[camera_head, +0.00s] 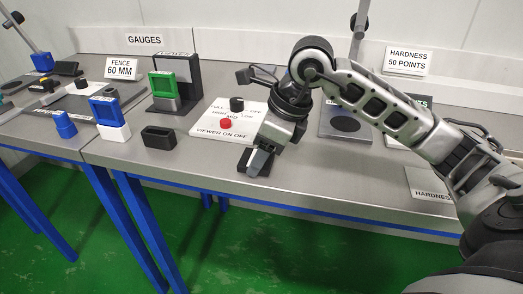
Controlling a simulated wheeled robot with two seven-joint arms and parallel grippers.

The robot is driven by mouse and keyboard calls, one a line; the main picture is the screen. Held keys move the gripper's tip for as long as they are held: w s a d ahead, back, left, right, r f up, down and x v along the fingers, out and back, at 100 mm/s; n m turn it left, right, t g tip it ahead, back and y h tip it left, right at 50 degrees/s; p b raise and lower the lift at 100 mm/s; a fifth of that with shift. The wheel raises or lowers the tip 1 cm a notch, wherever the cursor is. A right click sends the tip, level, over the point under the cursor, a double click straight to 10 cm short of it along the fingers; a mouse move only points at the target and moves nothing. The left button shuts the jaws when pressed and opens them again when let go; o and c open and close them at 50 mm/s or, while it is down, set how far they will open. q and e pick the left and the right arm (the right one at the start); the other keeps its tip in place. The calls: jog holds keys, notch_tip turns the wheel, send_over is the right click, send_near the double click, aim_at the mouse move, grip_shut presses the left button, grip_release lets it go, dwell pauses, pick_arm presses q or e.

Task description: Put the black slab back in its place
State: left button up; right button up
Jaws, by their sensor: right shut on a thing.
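My right gripper (258,161) reaches down from the right to the bench's front edge, in front of the white viewer panel. It is shut on a black slab (243,158), of which only a small dark part shows beside the fingers. I cannot tell whether the slab touches the bench top. The fingers and wrist hide the rest of it. My left gripper is not in view.
The white panel (203,127) carries a red button (226,124) and a black knob (237,104). Left are a black block (158,137), a green frame (162,86) in a dark viewer stand (190,70), and a blue frame (105,109). A grey plate with a dark disc (345,124) lies behind my arm.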

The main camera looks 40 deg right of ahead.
jog(key=o, duration=1.1)
jog(key=shift+d+r+p, duration=0.1)
jog(key=shift+r+p, duration=0.25)
jog(key=shift+r, duration=0.05)
pick_arm(q)
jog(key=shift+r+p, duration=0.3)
jog(key=shift+p, duration=0.35)
pick_arm(e)
jog(key=v, duration=1.1)
jog(key=shift+s+d+r, duration=0.1)
jog(key=shift+s+r, duration=0.05)
jog(key=shift+r, duration=0.05)
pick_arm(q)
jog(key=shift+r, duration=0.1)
